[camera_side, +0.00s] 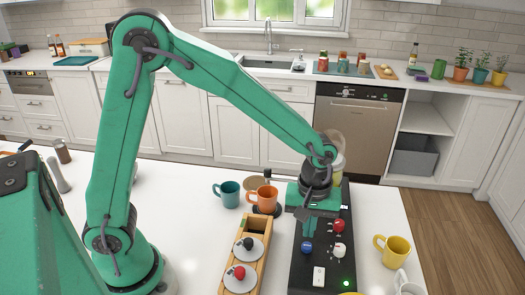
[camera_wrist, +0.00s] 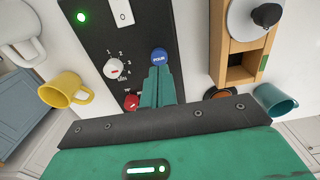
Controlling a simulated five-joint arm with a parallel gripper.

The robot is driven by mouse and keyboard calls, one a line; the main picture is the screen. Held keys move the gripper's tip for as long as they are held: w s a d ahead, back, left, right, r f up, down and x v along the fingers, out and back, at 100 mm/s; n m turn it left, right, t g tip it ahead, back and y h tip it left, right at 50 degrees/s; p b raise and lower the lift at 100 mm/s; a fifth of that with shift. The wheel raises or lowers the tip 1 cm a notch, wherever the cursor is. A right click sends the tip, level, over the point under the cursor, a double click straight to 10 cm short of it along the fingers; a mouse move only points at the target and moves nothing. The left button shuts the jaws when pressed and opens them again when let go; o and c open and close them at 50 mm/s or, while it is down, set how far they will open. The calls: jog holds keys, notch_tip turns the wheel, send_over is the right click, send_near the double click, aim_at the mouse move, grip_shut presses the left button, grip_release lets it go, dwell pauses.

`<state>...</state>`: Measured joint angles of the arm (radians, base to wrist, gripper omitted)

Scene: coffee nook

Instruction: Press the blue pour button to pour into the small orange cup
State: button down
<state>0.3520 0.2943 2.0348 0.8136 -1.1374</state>
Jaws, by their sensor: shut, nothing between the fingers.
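My gripper (camera_side: 308,235) is shut and empty, pointing down over the black machine panel (camera_side: 330,205). The round blue pour button (camera_side: 307,247) lies just below and in front of the fingertips. In the wrist view the button (camera_wrist: 160,55), lettered POUR, shows right beyond the fingertips (camera_wrist: 159,70); I cannot tell whether they touch it. The small orange cup (camera_side: 263,199) stands upright on a dark round base left of the panel.
The panel also has a red knob (camera_side: 338,226), a white dial (camera_side: 338,250), a white switch (camera_side: 319,276) and a lit green lamp (camera_side: 346,283). A wooden rack (camera_side: 256,228) with lidded holders stands left. A teal mug (camera_side: 228,193) and yellow mug (camera_side: 393,251) stand nearby.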

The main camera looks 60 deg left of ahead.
aim_at(306, 246)
jog(key=shift+f, duration=1.75)
jog(key=shift+f, duration=0.9)
notch_tip(306, 246, up, 14)
jog(key=shift+r, duration=0.15)
